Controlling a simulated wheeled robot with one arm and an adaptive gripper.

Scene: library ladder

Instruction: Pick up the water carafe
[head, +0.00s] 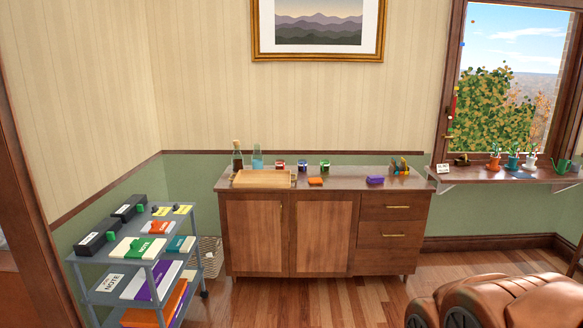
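The water carafe appears to be the pale blue, see-through vessel (257,160) at the back left of the wooden cabinet's top (340,181). It stands upright, just right of a dark bottle (238,161) with a light stopper. Its lower end is partly hidden behind a light wooden tray or board (262,180). My gripper is not in view.
Three small jars stand right of the carafe, with orange and purple items in front. A grey cart (142,254) with books stands at left. The floor before the cabinet (310,300) is clear.

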